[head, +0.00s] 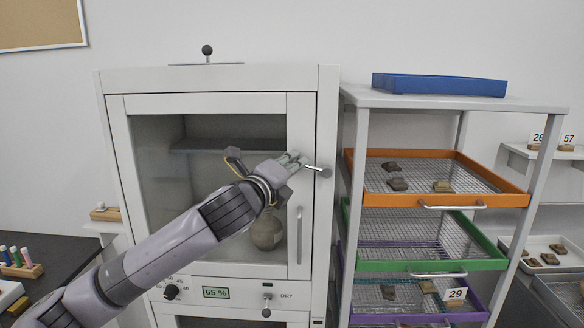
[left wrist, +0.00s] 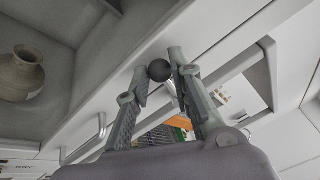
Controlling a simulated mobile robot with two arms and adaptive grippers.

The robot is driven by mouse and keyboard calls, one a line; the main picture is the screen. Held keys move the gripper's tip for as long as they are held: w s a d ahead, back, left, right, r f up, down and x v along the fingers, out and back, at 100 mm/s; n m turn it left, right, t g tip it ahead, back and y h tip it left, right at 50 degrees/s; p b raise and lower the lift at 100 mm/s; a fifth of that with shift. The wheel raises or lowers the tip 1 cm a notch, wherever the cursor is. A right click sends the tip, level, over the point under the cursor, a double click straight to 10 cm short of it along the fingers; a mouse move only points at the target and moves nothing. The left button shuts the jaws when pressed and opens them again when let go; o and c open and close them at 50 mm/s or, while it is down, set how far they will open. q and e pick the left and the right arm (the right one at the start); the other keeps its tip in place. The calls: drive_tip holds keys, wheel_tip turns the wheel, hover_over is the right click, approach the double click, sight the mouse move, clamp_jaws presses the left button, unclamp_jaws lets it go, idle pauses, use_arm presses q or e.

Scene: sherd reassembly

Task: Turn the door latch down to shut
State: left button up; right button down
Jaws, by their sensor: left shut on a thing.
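The door latch (head: 318,170) is a short bar with a dark ball end at the upper right of the cabinet's front frame. In the head view it points sideways. My left gripper (head: 297,161) is at the latch, its fingers reaching the bar from the left. In the left wrist view the dark ball of the latch (left wrist: 160,70) sits between the fingertips of my left gripper (left wrist: 162,74), which is shut on it. The glass door (head: 118,150) looks flush with the cabinet frame. My right gripper is not in view.
A round clay pot (head: 266,234) stands inside the cabinet behind the glass. A vertical door handle (head: 299,235) is below the latch. Right of the cabinet stands a rack with an orange tray (head: 480,200), a green tray (head: 440,266) and a blue tray (head: 440,84) on top.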

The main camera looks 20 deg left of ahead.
use_arm(q)
clamp_jaws()
drive_tip(key=shift+f, duration=0.15)
wheel_tip(320, 180, down, 2)
drive_tip(key=n+t+b, duration=0.1)
drive_tip(key=n+b, duration=0.2)
drive_tip(key=shift+a+b, duration=0.1)
drive_tip(key=shift+b, duration=0.25)
